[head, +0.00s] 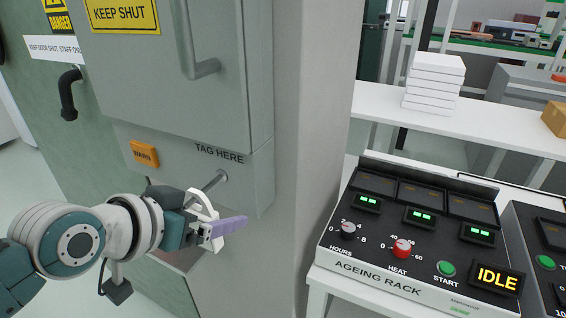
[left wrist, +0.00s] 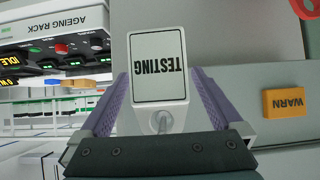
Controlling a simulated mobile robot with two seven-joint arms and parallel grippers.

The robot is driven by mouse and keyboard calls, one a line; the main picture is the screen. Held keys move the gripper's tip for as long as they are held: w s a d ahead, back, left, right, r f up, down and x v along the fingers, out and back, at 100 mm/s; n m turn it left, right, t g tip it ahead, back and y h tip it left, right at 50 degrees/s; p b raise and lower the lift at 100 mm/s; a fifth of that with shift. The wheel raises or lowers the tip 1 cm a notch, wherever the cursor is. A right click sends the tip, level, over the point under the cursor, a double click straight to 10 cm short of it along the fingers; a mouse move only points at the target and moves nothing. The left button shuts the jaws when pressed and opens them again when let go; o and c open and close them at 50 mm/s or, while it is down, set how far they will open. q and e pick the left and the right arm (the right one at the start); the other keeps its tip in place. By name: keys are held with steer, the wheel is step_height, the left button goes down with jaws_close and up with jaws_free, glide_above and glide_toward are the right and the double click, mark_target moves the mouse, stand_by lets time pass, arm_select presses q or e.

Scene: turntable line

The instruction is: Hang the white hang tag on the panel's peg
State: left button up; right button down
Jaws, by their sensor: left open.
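The white hang tag (left wrist: 159,66), marked TESTING, reads upside down in the left wrist view. In the head view the tag (head: 201,202) is seen nearly edge-on below the words TAG HERE. The grey peg (head: 215,180) sticks out of the panel (head: 245,176). In the left wrist view the peg's end (left wrist: 160,122) shows at the tag's holed end, and the tag appears to hang on it. My left gripper (head: 220,225) is open, with its purple fingers on either side of the tag and gaps visible in the left wrist view. My right gripper is not in view.
An orange WARN plate (head: 145,154) is on the panel left of the peg. A cabinet handle (head: 200,65) juts out above. The ageing rack console (head: 400,240) stands to the right, showing IDLE. White boxes (head: 435,82) are stacked on a shelf behind.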

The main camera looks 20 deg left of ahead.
arm_select(q)
steer(key=shift+s, duration=0.1)
steer(key=d+p+v, duration=0.1)
steer(key=p+v, duration=0.1)
steer(key=v, duration=0.7)
steer(key=s+d+m+g, duration=0.1)
steer(key=s+d+g, duration=0.25)
steer(key=s, duration=0.35)
steer(key=s+d+g, duration=0.2)
steer(key=s+g, duration=0.2)
steer(key=s, duration=0.3)
step_height(320, 180, up, 35)
steer(key=p, duration=3.4)
steer(key=shift+s+f+y, duration=0.2)
steer(key=shift+s+y, duration=0.15)
steer(key=shift+y, duration=0.05)
steer(key=shift+d+f, duration=0.1)
steer(key=shift+d, duration=0.05)
